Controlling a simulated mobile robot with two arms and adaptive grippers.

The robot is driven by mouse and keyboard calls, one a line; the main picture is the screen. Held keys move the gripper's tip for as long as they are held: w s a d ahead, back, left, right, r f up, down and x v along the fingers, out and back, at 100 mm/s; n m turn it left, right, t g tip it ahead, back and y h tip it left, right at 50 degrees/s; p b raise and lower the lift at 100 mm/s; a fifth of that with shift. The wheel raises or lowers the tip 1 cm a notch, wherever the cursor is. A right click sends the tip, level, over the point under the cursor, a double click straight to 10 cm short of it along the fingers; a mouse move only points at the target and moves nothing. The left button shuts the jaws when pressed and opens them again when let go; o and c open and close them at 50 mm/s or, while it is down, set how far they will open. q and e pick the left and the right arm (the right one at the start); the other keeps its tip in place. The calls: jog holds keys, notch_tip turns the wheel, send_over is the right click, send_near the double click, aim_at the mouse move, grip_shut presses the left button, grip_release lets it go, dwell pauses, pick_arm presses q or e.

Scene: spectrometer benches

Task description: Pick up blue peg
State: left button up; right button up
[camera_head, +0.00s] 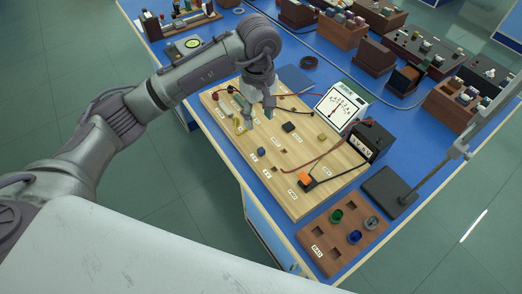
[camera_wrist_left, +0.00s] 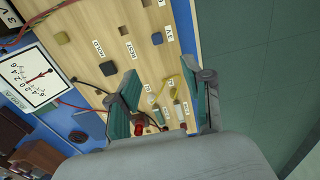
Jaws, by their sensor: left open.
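A small blue peg (camera_head: 261,152) sits on the light wooden board (camera_head: 290,195), near its left edge. It also shows in the left wrist view (camera_wrist_left: 157,38) at the top, beyond my fingertips. Another blue round piece (camera_head: 354,237) sits in the brown tray at the front. My left gripper (camera_head: 257,112) points down over the far half of the board, farther back than the blue peg on it. In the left wrist view its two teal-padded fingers (camera_wrist_left: 166,88) are spread, with nothing held between them. My right gripper is not in view.
The brown tray (camera_head: 318,250) also holds green (camera_head: 336,216) and grey (camera_head: 372,222) pieces. A meter (camera_head: 341,105), a black box (camera_head: 370,140) and a stand (camera_head: 388,190) line the board's right side. Wires and small blocks are on the board.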

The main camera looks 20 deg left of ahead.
pick_arm(q)
jog(key=p, duration=0.2)
send_over(261, 149)
jog(key=f, duration=0.7)
jog(key=shift+a+f, duration=0.2)
jog(key=shift+f, duration=0.2)
jog(key=f, duration=0.1)
jog(key=f+p, duration=0.1)
jog(key=f, duration=0.2)
jog(key=shift+d+p, duration=0.25)
jog(key=shift+p, duration=0.15)
jog(key=shift+f, duration=0.7)
grip_shut()
